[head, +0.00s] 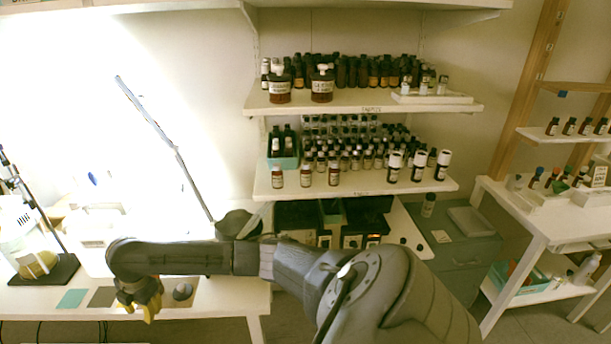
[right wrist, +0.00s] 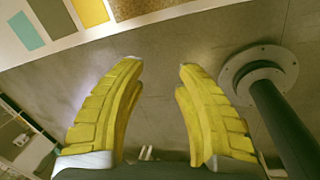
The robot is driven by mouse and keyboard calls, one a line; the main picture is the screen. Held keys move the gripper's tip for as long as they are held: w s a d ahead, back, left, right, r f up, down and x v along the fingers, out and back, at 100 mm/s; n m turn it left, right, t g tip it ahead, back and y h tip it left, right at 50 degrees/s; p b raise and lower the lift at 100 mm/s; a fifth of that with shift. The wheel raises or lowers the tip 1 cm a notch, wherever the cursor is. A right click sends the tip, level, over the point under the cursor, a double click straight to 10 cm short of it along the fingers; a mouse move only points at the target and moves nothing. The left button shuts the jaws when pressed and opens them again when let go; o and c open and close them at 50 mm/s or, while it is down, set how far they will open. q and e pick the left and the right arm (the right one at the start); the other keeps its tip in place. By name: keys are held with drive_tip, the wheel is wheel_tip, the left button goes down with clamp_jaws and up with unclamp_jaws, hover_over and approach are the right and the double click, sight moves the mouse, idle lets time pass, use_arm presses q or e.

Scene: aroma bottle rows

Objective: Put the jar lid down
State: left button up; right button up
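My right gripper (head: 141,304) hangs at the front edge of the white table, fingers pointing down. In the right wrist view its two yellow fingers (right wrist: 160,65) are spread apart, with nothing between them but grey floor below. A small dark round piece (head: 182,291), possibly the jar lid, sits on a tan mat (head: 190,302) just right of the gripper. Its shape is too small to be sure. My left gripper is not in view.
A teal mat (head: 72,298) and a grey-brown mat (head: 102,297) lie left of the gripper. A black stand (head: 62,272) with a yellowish round vessel (head: 38,263) is further left. Shelves (head: 350,185) of brown bottles stand behind my right arm.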

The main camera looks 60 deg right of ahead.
drive_tip(key=s+a+f+m+t+y, duration=0.25)
drive_tip(key=a+m+t+y, duration=0.2)
drive_tip(key=a, duration=1.05)
drive_tip(key=s+d+f+m+h, duration=0.1)
drive_tip(key=s+d+f+m, duration=0.2)
drive_tip(key=f, duration=0.8)
drive_tip(key=s+d+f+m+h, duration=0.1)
drive_tip(key=s+d+f+m, duration=0.2)
drive_tip(key=f, duration=0.8)
drive_tip(key=s+d+f+m+g+h, duration=0.1)
drive_tip(key=s+d+f, duration=0.2)
drive_tip(key=s+f, duration=0.45)
drive_tip(key=s+d+f+m+g+h, duration=0.1)
drive_tip(key=s+d+f+m, duration=0.1)
drive_tip(key=s+f, duration=0.5)
drive_tip(key=s+d+f+g, duration=0.1)
drive_tip(key=s+f, duration=0.4)
drive_tip(key=s, duration=0.7)
drive_tip(key=s+f+m+g, duration=0.1)
drive_tip(key=s+f, duration=0.5)
drive_tip(key=s, duration=0.6)
drive_tip(key=s+d+f+m+g, duration=0.1)
drive_tip(key=s+f, duration=0.4)
drive_tip(key=s, duration=0.8)
drive_tip(key=shift+d+f+g+h, duration=0.15)
drive_tip(key=shift+d+g+h, duration=0.2)
drive_tip(key=shift+h, duration=0.1)
drive_tip(key=shift+s+m, duration=0.15)
drive_tip(key=shift+m, duration=0.1)
